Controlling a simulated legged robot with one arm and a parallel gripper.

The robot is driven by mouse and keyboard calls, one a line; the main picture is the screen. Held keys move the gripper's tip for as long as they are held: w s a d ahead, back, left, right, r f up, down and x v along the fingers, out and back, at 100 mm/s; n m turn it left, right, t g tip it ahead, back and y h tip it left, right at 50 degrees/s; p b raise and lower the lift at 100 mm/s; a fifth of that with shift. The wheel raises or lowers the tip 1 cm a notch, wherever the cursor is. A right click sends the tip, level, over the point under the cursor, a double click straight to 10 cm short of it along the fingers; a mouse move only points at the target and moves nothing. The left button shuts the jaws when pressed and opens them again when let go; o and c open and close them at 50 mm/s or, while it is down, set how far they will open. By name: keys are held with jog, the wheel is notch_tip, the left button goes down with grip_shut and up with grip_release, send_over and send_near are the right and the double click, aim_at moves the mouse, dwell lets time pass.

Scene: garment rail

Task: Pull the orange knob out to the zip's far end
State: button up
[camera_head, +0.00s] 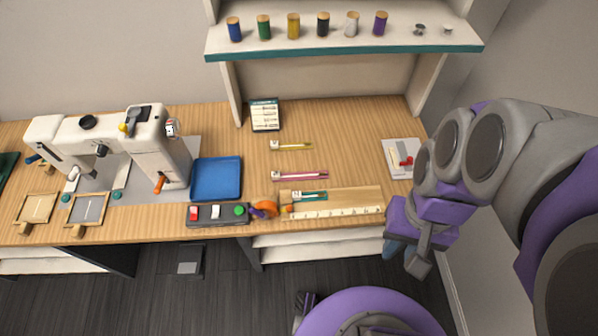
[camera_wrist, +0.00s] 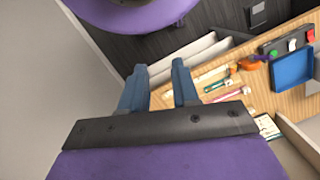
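A small orange piece (camera_head: 288,209), possibly the orange knob, is at the left end of a white marked strip (camera_head: 340,212) on a light wooden board (camera_head: 355,195). I cannot tell its exact shape. A teal zip-like strip in a packet (camera_head: 312,196) lies just above it; pink (camera_head: 300,176) and yellow (camera_head: 295,147) ones lie further back. My gripper (camera_head: 402,252) is off the table's front edge, right of the board. In the wrist view, my gripper (camera_wrist: 158,78) has its two blue fingers apart with nothing between them.
A larger orange and purple item (camera_head: 264,209) sits beside the button box (camera_head: 217,214). A blue tray (camera_head: 215,178) and sewing machine (camera_head: 120,140) are left. A white card with a red item (camera_head: 402,158) lies right. A shelf with spools (camera_head: 345,43) overhangs the back.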

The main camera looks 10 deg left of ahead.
jog(key=shift+o, duration=1.4)
jog(key=w+a+f+m, duration=0.1)
jog(key=w+a, duration=0.3)
jog(key=w, duration=0.5)
jog(key=shift+w+f+m+y, duration=0.3)
jog(key=shift+w+f, duration=0.05)
jog(key=shift+w, duration=0.05)
jog(key=m+g+y+p, duration=0.1)
jog(key=m+g, duration=0.1)
jog(key=m, duration=0.2)
send_over(289, 207)
jog(key=w+d, duration=0.3)
jog(key=w, duration=0.3)
notch_tip(289, 207, down, 17)
jog(key=b+x, duration=0.2)
jog(key=x, duration=1.5)
jog(key=shift+w+b, duration=0.15)
jog(key=shift+b, duration=0.2)
jog(key=shift+c, duration=0.4)
grip_shut()
